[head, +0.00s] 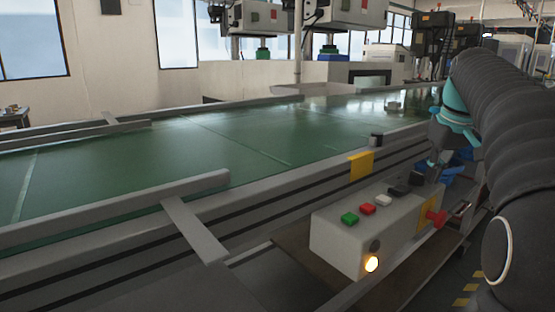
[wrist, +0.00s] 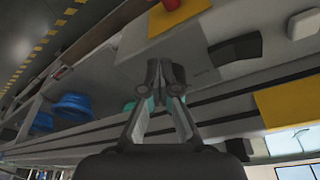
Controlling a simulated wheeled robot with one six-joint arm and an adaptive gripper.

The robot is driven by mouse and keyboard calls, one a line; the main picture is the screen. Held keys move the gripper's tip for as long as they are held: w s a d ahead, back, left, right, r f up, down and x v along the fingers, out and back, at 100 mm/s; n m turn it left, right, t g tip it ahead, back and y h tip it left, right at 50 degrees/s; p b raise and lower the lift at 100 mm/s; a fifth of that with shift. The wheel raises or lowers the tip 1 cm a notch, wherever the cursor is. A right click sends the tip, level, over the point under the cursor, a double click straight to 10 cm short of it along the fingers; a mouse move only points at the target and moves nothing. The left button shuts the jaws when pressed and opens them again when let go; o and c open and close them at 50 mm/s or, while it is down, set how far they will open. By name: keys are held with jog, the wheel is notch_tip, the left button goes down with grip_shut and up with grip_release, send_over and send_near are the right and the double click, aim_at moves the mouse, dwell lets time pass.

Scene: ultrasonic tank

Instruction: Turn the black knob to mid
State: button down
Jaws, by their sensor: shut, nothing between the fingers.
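The grey control box (head: 335,238) stands beside the green conveyor. A black knob (head: 399,190) sits on its top, past the white button, with a raised dark part toward my gripper. In the wrist view the black knob (wrist: 235,48) lies right of the fingertips, apart from them. Its pointer setting cannot be read. My gripper (head: 437,177) is over the far end of the box. In the wrist view my gripper (wrist: 162,70) is shut and empty, its tips in front of the grey box surface.
Green (head: 349,218), red (head: 367,208) and white (head: 383,200) buttons line the box top. A red emergency button (head: 436,217) sits on a yellow plate at the side. A lit lamp (head: 371,264) is on the front. The conveyor rail (head: 300,185) runs behind; blue objects (wrist: 72,106) lie beyond.

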jog(key=shift+s, duration=0.1)
jog(key=shift+s+d, duration=0.15)
jog(key=shift+s, duration=0.05)
jog(key=shift+r, duration=3)
